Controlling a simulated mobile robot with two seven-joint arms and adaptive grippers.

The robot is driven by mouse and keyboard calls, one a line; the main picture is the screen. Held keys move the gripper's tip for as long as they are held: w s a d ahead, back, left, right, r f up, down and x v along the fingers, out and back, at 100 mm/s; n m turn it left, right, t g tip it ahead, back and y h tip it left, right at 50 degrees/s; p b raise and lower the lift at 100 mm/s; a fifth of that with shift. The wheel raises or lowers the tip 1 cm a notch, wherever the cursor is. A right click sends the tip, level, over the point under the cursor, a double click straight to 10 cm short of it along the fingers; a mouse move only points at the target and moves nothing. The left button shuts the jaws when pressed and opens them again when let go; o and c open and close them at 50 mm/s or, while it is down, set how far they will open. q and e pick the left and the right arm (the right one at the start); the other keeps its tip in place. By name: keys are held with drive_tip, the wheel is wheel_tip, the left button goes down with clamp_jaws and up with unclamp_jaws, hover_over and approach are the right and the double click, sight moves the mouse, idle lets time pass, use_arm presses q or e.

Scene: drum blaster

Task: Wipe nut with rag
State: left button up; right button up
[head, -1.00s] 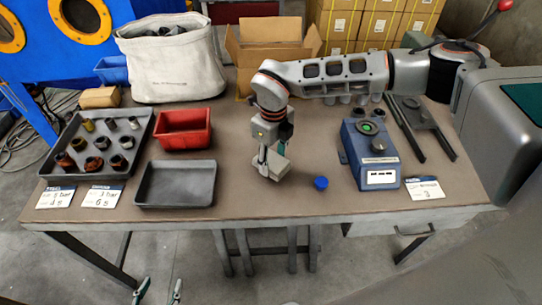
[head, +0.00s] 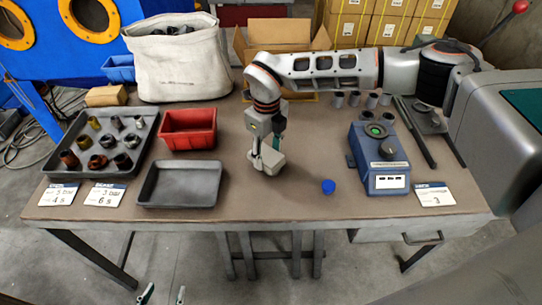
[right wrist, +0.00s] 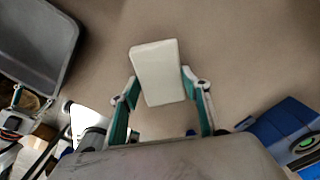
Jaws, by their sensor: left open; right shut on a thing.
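My right gripper (head: 267,158) is shut on a pale, flat block (right wrist: 157,72), perhaps the folded rag, above the middle of the table. In the right wrist view, the green-padded fingers (right wrist: 158,97) press on both sides of it. Several nuts and fittings, brown, brassy and grey, sit in a dark grey tray (head: 62,160) at the left. A dark rusty nut (head: 97,162) is in its front row. I cannot tell which nut is the task's. My left gripper (head: 163,293) is open and empty at the bottom edge, in front of the table.
An empty grey tray (head: 180,203) and a red bin (head: 188,148) lie between the nut tray and my right gripper. A blue ball or cap (head: 328,187) and a blue device (head: 380,185) stand to the right. A white canvas bin (head: 172,85) stands behind.

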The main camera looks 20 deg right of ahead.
sight(279, 163)
idle(0.3)
drive_tip(key=shift+s+d+r+p, duration=0.15)
drive_tip(key=shift+s+d+p, duration=0.25)
drive_tip(key=shift+s+p, duration=0.3)
drive_tip(key=shift+s+d+p, duration=0.4)
drive_tip(key=shift+s+p, duration=0.1)
drive_tip(key=shift+s, duration=0.1)
drive_tip(key=shift+s+d+p, duration=0.35)
drive_tip(key=shift+s+p, duration=0.1)
drive_tip(key=shift+s, duration=0.15)
drive_tip(key=shift+w+f, duration=0.1)
drive_tip(key=shift+f, duration=0.1)
drive_tip(key=shift+w+a+b, duration=0.5)
drive_tip(key=shift+w+a, duration=0.1)
drive_tip(key=shift+w, duration=0.3)
drive_tip(key=shift+w+a+b, duration=0.45)
drive_tip(key=shift+w+a, duration=0.1)
drive_tip(key=shift+w, duration=0.35)
